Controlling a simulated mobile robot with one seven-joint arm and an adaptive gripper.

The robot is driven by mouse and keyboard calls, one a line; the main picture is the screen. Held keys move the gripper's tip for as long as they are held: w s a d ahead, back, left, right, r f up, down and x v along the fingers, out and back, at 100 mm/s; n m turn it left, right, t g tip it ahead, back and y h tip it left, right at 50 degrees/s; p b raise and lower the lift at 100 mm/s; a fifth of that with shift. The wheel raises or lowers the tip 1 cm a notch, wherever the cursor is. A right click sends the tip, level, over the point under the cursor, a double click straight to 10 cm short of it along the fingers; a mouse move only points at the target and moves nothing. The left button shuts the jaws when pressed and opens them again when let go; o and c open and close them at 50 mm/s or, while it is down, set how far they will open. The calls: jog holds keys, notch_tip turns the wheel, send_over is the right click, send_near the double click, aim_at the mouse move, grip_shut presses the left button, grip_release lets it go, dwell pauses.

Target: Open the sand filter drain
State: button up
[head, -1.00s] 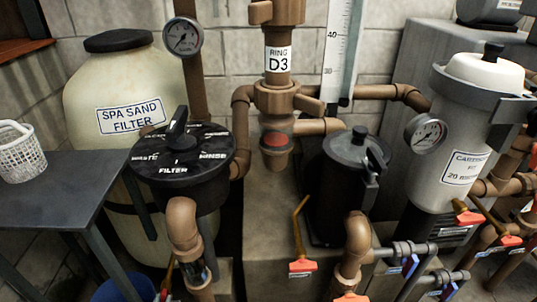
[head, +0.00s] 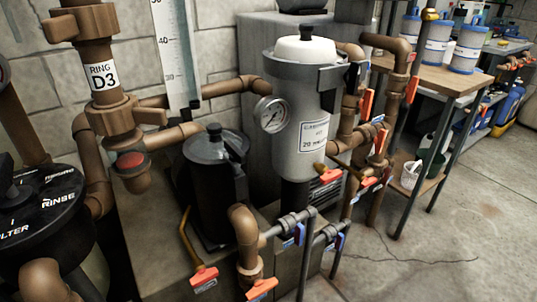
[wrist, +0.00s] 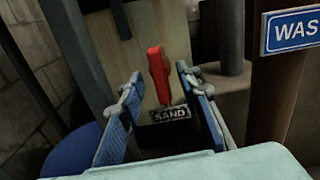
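In the wrist view, a red lever handle (wrist: 158,75) stands nearly upright above a dark tag (wrist: 170,115) reading "SAND". My gripper (wrist: 161,85) is open, with a blue-padded finger on each side of the handle in the picture. A gap shows between each finger and the handle, and how deep the handle sits between them is hard to tell. In the head view, the black filter valve top (head: 38,215) is at the left edge.
A blue "WAS…" sign (wrist: 291,31) sits on a brown pipe at right in the wrist view; a blue round object (wrist: 70,160) is lower left. The head view shows a black pump pot (head: 215,185), a grey cartridge filter (head: 300,105), orange-handled valves (head: 204,278) and open floor at right.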

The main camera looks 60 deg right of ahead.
jog(key=v, duration=0.7)
jog(key=shift+b, duration=0.35)
dwell(0.4)
